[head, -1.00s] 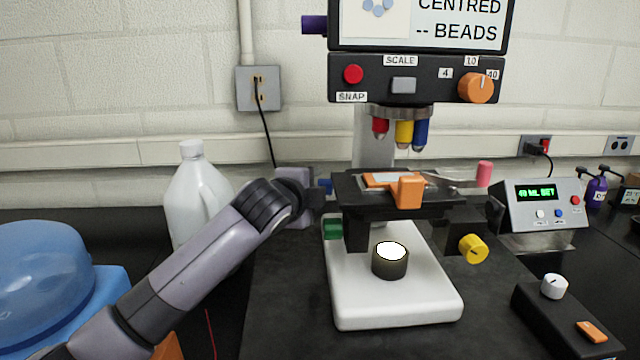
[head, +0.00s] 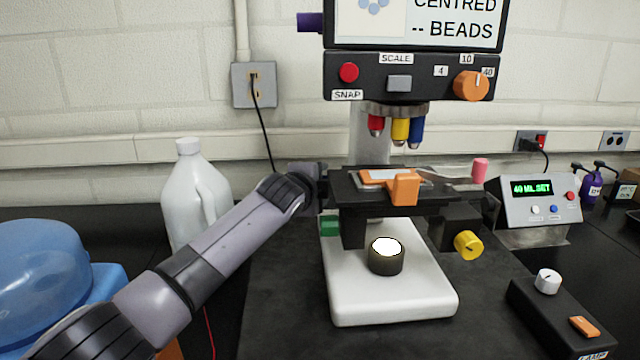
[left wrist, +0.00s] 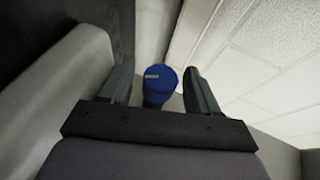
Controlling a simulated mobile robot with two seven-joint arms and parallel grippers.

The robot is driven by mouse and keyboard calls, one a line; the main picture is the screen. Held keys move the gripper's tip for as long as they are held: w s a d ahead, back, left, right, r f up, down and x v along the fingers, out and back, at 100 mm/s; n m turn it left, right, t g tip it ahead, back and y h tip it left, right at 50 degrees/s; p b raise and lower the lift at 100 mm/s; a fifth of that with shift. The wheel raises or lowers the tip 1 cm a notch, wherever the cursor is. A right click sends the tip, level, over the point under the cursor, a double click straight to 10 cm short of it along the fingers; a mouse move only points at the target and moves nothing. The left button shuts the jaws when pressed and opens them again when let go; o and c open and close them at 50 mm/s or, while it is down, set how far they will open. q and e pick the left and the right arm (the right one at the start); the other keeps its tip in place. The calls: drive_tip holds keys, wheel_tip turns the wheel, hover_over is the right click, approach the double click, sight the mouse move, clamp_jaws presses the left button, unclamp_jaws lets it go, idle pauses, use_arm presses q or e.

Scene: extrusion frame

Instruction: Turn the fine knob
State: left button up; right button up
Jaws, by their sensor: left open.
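The microscope carries several coloured knobs, and I cannot read which one is labelled fine. In the left wrist view a blue knob (left wrist: 161,86) with a pale mark stands between the two fingers of my left gripper (left wrist: 160,72). The fingers are open, one on each side, with a visible gap on the right; contact on the left is unclear. In the head view my left gripper (head: 322,185) is at the left side of the dark stage (head: 440,195) and hides the blue knob. A green knob (head: 329,226) sits just below, and a yellow knob (head: 468,244) is at the right.
An orange clip (head: 404,189) holds a slide on the stage. A white jug (head: 190,195) stands behind my left arm, and a blue domed container (head: 40,255) is at the left. A lamp box (head: 545,310) and a display unit (head: 540,205) are at the right.

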use_arm(q)
drive_tip(key=shift+w+f, duration=0.1)
idle(0.3)
drive_tip(key=c, duration=1)
drive_tip(key=shift+o, duration=0.2)
drive_tip(key=shift+f+b, duration=0.1)
drive_tip(key=shift+b, duration=0.25)
drive_tip(key=t+b, duration=0.1)
drive_tip(key=b, duration=0.3)
drive_tip(key=shift+f+m+t, duration=0.15)
drive_tip(key=shift+m+t, duration=0.25)
drive_tip(key=shift+r+t+h+b, duration=0.3)
drive_tip(key=shift+h+b, duration=0.1)
drive_tip(key=shift+b, duration=0.25)
drive_tip(key=o, duration=1)
drive_tip(key=shift+c, duration=0.2)
